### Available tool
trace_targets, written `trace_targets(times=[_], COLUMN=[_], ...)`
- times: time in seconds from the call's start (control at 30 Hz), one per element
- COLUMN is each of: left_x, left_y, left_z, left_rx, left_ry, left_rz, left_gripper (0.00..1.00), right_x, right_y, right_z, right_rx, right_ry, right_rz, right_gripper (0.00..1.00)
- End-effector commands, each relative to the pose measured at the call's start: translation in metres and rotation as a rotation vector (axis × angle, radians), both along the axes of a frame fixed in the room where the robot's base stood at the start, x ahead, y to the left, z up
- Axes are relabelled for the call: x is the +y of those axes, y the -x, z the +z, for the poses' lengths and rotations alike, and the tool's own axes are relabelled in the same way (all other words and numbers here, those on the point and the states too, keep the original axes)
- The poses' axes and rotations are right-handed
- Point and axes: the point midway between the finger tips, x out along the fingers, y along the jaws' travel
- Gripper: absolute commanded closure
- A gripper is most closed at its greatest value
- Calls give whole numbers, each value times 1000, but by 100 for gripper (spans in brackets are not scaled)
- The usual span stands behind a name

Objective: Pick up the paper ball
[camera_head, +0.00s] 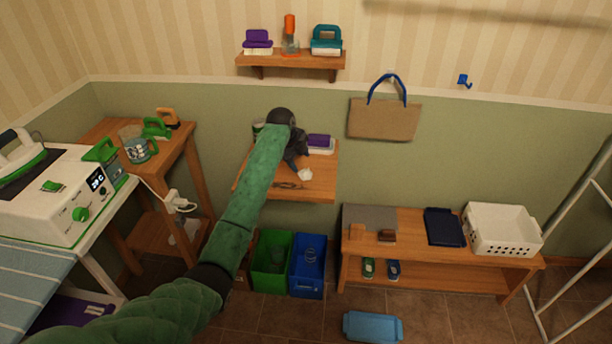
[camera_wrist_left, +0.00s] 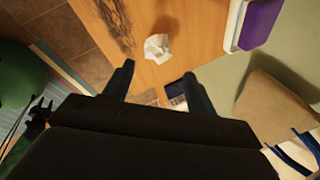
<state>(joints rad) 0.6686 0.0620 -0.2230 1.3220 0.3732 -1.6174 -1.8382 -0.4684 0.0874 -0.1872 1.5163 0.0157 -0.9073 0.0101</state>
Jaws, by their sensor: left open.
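The paper ball (camera_head: 305,174) is white and crumpled and lies on the small wooden wall table (camera_head: 318,187). In the left wrist view the paper ball (camera_wrist_left: 157,47) lies on the wood beyond my fingertips, roughly between their lines. My left gripper (camera_head: 297,160) is above the table, just behind and left of the ball in the head view. In the left wrist view its two fingers (camera_wrist_left: 158,82) are spread apart with nothing between them, and they do not touch the ball.
A purple-and-white brush (camera_head: 320,143) lies at the table's back, behind the ball. Below stand a green bin (camera_head: 272,262) and a blue bin (camera_head: 307,266). A low bench (camera_head: 420,255) stands to the right.

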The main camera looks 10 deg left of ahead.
Motion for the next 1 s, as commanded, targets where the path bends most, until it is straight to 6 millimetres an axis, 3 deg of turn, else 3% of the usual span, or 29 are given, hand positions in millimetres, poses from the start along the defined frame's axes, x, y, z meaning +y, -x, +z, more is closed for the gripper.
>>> trace_targets(times=[0.13,0.33,0.67,1.0], left_x=[0,-3,-7,-13], left_y=[0,-2,-8,-16], left_z=[0,-6,-29,-57], left_rx=[-30,-39,-38,-38], left_ry=[-36,-48,-48,-47], left_rz=[-117,-157,-154,-152], left_gripper=[43,43,43,43], right_x=[1,-1,-8,-23], right_y=[-2,-1,5,21], right_z=[0,-4,-26,-62], right_rx=[-13,-14,-27,-51], right_ry=[-3,-1,7,19], right_rz=[-1,0,4,13], right_gripper=[64,64,64,64])
